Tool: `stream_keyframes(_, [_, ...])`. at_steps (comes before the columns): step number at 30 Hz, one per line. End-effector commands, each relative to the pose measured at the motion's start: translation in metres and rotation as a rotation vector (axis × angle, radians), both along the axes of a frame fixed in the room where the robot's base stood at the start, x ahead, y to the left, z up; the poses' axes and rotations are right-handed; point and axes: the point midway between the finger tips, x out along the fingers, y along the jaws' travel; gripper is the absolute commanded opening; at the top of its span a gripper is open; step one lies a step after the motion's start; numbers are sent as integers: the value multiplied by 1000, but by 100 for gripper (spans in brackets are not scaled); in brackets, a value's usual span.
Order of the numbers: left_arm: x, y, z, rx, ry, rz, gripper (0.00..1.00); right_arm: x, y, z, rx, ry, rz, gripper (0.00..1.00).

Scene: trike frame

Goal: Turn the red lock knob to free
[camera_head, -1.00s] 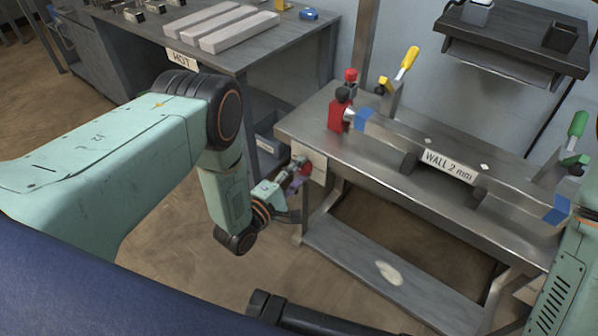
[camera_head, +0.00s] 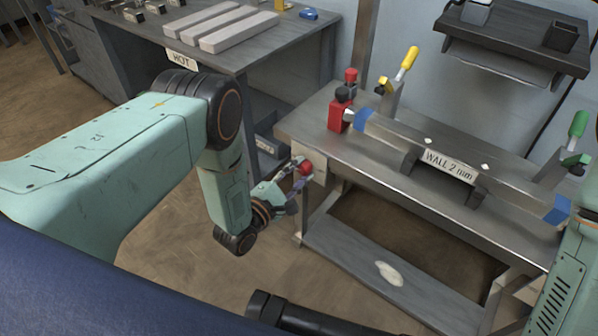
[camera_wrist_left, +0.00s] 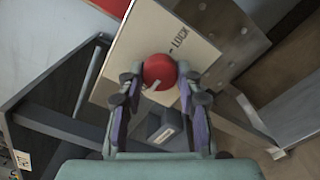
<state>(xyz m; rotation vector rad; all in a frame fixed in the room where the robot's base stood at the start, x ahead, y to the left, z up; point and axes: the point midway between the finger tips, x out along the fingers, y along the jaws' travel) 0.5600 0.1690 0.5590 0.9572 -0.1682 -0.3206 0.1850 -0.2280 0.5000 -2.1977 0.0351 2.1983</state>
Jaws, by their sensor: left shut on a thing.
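The red lock knob (camera_head: 305,168) is on the left end of the steel bench, on a pale plate (camera_wrist_left: 128,62). In the left wrist view the round knob (camera_wrist_left: 159,70) has a pale pointer mark toward its lower left. The printed word LOCK (camera_wrist_left: 179,37) is on the plate to its upper right. My left gripper (camera_head: 299,172) is shut on the knob, with one fingertip on each side of it in the wrist view (camera_wrist_left: 160,76). My right gripper is not in view.
The steel bench (camera_head: 300,128) carries a tube labelled WALL 2 mm (camera_head: 450,165), a red block (camera_head: 340,115), a yellow-handled clamp (camera_head: 407,63) and a green-handled clamp (camera_head: 577,125). A table marked HOT (camera_head: 180,58) stands behind my left arm. Open floor lies left of the bench.

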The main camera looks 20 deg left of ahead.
Motion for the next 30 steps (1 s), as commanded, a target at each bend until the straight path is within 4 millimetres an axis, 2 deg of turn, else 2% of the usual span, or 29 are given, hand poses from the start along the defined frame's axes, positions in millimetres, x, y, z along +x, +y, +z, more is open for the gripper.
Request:
stream_keyframes(4, [-2,-1,-2,-1,5,-2,3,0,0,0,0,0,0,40])
stream_keyframes(5, [-1,-1,-2,-1,5,-2,37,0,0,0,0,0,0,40])
stream_keyframes(12, [-1,0,-1,0,2,-1,58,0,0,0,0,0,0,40])
stream_keyframes(23, [-4,1,0,1,1,0,58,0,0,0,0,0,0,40])
stream_keyframes(26, [-14,6,-1,1,4,2,58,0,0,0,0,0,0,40])
stream_keyframes(30, [-40,15,-2,1,6,3,58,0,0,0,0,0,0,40])
